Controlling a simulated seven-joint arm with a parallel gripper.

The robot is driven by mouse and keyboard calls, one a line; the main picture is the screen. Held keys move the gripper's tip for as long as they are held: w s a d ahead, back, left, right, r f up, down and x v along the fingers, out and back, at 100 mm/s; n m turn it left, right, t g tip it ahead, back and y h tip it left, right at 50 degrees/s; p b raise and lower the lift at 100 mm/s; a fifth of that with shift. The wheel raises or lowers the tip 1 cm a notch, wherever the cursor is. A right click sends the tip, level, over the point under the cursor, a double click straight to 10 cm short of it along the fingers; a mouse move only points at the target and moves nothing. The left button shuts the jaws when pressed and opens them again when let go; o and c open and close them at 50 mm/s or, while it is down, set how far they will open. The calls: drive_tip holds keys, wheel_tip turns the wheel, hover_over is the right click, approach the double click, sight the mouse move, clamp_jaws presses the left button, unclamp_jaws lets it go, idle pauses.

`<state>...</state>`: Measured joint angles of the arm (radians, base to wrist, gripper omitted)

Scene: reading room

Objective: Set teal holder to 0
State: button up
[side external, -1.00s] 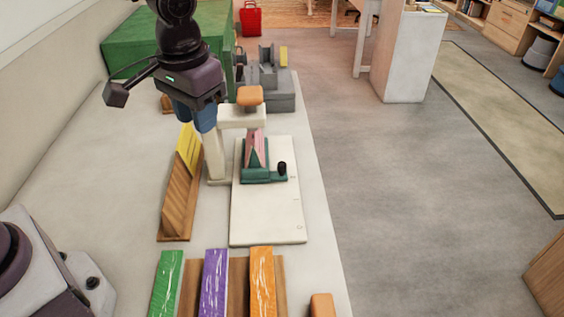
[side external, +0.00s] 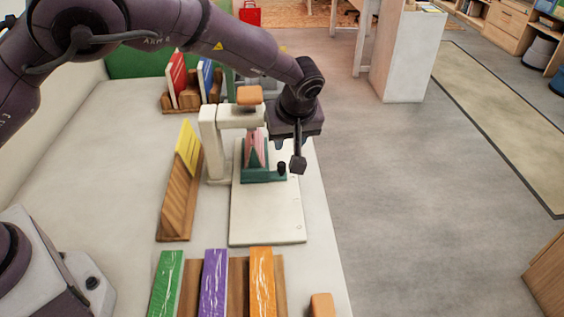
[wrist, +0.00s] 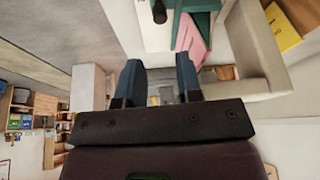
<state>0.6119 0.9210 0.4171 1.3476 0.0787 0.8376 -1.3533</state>
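The teal holder (side external: 262,176) sits at the far part of a pale base plate (side external: 262,220), with a pink wedge-like piece (side external: 256,152) standing in it. A black knob (side external: 281,168) rises from the holder's right end. In the wrist view the knob (wrist: 159,12), teal holder (wrist: 202,6) and pink piece (wrist: 192,42) show at the top. My gripper (wrist: 158,68) is open and empty, its two blue fingers apart. In the side view my gripper (side external: 293,146) hangs just beyond and above the knob, not visibly touching it. Small marks lie along the plate's right edge; no digits are readable.
A cream stand with an orange top (side external: 249,95) arches beside the holder. A wooden rack with a yellow book (side external: 187,148) is left. Green, purple and orange blocks (side external: 262,283) lie in front. Another rack with books (side external: 178,78) is behind. The table's right edge is close.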

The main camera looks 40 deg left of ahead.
sight(282, 164)
drive_tip(key=x, duration=1.1)
drive_tip(key=shift+f, duration=0.1)
drive_tip(key=shift+c, duration=0.5)
